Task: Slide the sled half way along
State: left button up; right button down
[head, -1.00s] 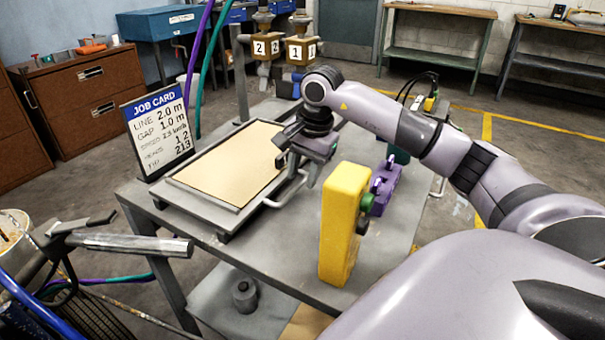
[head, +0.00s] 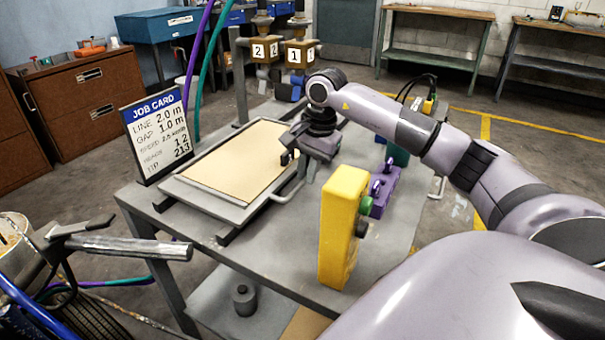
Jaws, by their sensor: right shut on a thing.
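The sled (head: 235,207) is a shallow grey tray with a tan sheet (head: 235,160) on it. It rests on two dark rails on the grey metal table (head: 270,258). A bent grey handle (head: 288,190) sticks out from its right side. My right gripper (head: 299,161) is at the upper part of this handle and shut on it. The wrist hides part of the handle and the sled's far right corner. The near rail ends show past the sled's front edge. My left gripper is not in view.
A job card board (head: 157,133) stands left of the sled. A yellow block (head: 341,225) with a green knob and a purple bracket (head: 383,190) stands at the right. Two numbered brown valve blocks (head: 283,52) are beyond the table. A metal bar (head: 130,246) lies left of the table.

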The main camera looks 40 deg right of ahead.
jog(key=w+d+p, duration=0.1)
jog(key=d, duration=0.2)
jog(key=w+d, duration=0.1)
jog(key=d, duration=0.3)
jog(key=w+d+p, duration=0.1)
jog(key=d, duration=0.3)
jog(key=shift+w+d+r+p, duration=0.1)
jog(key=shift+w+d+p, duration=0.1)
jog(key=shift+p, duration=0.15)
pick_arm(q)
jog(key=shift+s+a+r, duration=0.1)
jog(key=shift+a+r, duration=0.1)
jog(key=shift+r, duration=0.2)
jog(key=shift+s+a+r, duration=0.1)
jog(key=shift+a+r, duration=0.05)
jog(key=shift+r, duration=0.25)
pick_arm(e)
jog(key=shift+w+d, duration=0.15)
jog(key=shift+d, duration=0.6)
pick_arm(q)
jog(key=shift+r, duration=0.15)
pick_arm(e)
jog(key=c, duration=1.2)
grip_release()
jog(key=shift+o, duration=0.2)
